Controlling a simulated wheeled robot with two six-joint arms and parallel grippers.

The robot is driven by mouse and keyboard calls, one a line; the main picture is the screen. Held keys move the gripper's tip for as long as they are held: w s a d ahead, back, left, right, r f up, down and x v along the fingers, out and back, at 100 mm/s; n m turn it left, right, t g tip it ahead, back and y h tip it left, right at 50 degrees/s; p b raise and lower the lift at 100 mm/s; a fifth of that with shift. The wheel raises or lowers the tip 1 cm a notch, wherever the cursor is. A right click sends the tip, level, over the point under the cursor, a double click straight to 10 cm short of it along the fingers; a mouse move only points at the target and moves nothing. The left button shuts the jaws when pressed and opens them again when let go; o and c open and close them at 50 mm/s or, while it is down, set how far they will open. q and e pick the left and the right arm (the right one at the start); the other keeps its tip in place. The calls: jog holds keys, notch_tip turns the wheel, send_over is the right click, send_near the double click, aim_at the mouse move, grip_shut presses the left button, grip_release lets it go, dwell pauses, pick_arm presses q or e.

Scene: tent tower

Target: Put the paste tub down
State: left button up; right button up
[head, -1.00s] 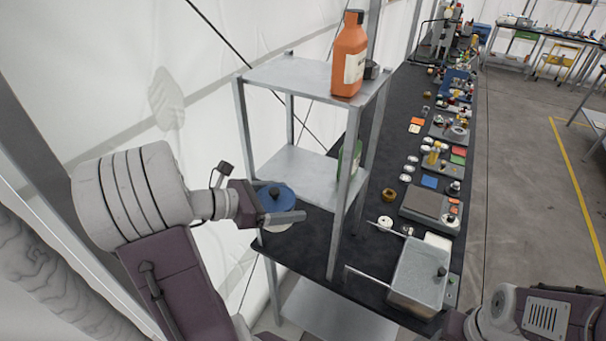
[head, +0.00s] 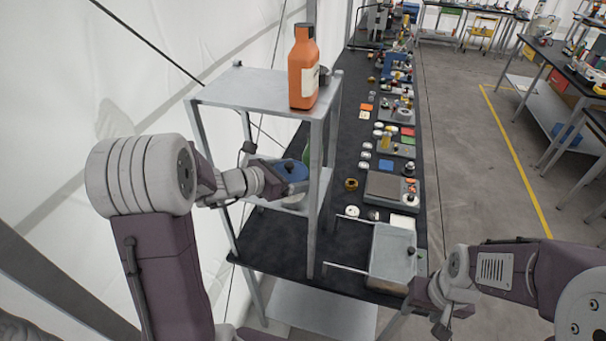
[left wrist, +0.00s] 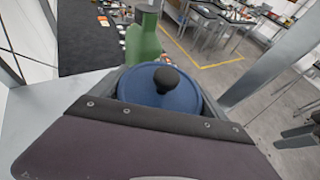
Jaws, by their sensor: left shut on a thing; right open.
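The paste tub (head: 290,169) has a blue lid with a dark knob and a pale body. My left gripper (head: 284,178) is shut on it, inside the shelf rack at its middle level. In the left wrist view the blue lid (left wrist: 165,92) and knob show between the jaws. Whether the tub's base touches the shelf (head: 247,198) is hidden by my arm and the rack. My right gripper (head: 440,318) is open, low at the right near the grey metal box.
An orange bottle (head: 303,70) stands on the rack's top shelf (head: 245,90). A green bottle (left wrist: 143,38) stands just beyond the tub. A front rack post (head: 315,200) is close to the tub. A grey metal box (head: 391,250) sits on the black bench.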

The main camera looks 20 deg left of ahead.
pick_arm(q)
jog(key=shift+w+d+r, duration=0.15)
jog(key=shift+w+d, duration=0.35)
jog(key=shift+d, duration=0.3)
jog(key=shift+w+d+r+p, duration=0.1)
jog(key=shift+w+p, duration=0.2)
jog(key=shift+p, duration=0.1)
jog(key=f, duration=0.3)
jog(key=shift+a+f+p, duration=0.1)
jog(key=shift+a+p, duration=0.15)
jog(key=shift+p, duration=0.15)
jog(key=shift+w+f, duration=0.1)
jog(key=shift+f, duration=0.25)
jog(key=shift+w+d, duration=0.1)
jog(key=shift+d, duration=0.05)
pick_arm(e)
jog(key=shift+d+r, duration=0.15)
jog(key=shift+r, duration=0.8)
jog(key=shift+s+f, duration=0.1)
pick_arm(q)
jog(key=shift+f+b, duration=0.15)
jog(key=shift+b, duration=0.15)
jog(key=o, duration=1.4)
jog(key=shift+s, duration=0.2)
pick_arm(e)
jog(key=shift+f, duration=0.1)
